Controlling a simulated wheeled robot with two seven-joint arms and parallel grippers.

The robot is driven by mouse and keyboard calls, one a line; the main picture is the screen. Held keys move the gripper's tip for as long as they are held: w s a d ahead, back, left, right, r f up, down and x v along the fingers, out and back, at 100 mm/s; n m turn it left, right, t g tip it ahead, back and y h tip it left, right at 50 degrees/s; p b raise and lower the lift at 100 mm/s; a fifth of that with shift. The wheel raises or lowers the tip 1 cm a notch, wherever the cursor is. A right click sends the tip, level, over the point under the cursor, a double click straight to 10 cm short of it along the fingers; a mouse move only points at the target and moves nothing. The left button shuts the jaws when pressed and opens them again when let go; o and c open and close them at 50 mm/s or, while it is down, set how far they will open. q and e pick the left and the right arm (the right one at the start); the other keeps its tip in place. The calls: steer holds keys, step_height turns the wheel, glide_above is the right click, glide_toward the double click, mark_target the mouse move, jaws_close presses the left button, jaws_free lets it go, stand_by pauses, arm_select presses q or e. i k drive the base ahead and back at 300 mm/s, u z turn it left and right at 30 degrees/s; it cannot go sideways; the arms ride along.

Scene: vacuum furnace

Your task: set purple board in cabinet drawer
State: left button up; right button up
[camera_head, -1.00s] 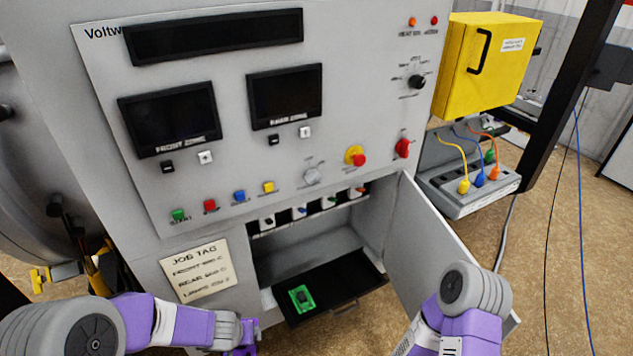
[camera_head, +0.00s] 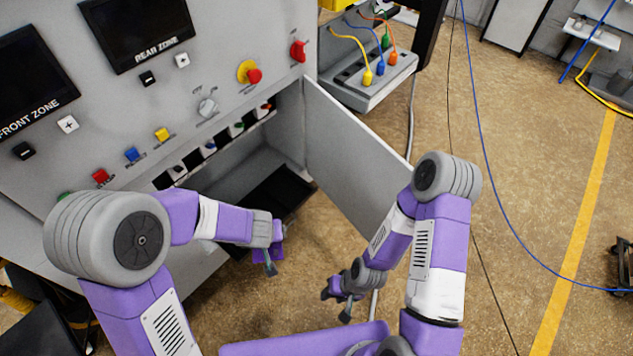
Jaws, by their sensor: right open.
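The cabinet drawer (camera_head: 287,190) is a black tray pulled out low in the grey cabinet. My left arm covers its near left part. I cannot make out a purple board; the purple I see is on my own body. My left gripper (camera_head: 270,258) is just in front of the drawer, pointing down and right; I cannot tell whether its jaws are apart. My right gripper (camera_head: 337,304) is open over the floor, to the right of the drawer and below the open door. I see nothing between its fingers.
The grey cabinet door (camera_head: 355,145) stands open to the right of the drawer. Several small slots with coloured parts (camera_head: 208,148) line the cabinet above it. A grey box (camera_head: 365,85) with coloured plugs is at upper right. The floor at right is mostly clear.

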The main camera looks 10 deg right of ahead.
mark_target(286, 187)
steer(key=z, duration=0.2)
steer(key=i, duration=1.1)
steer(key=u, duration=0.85)
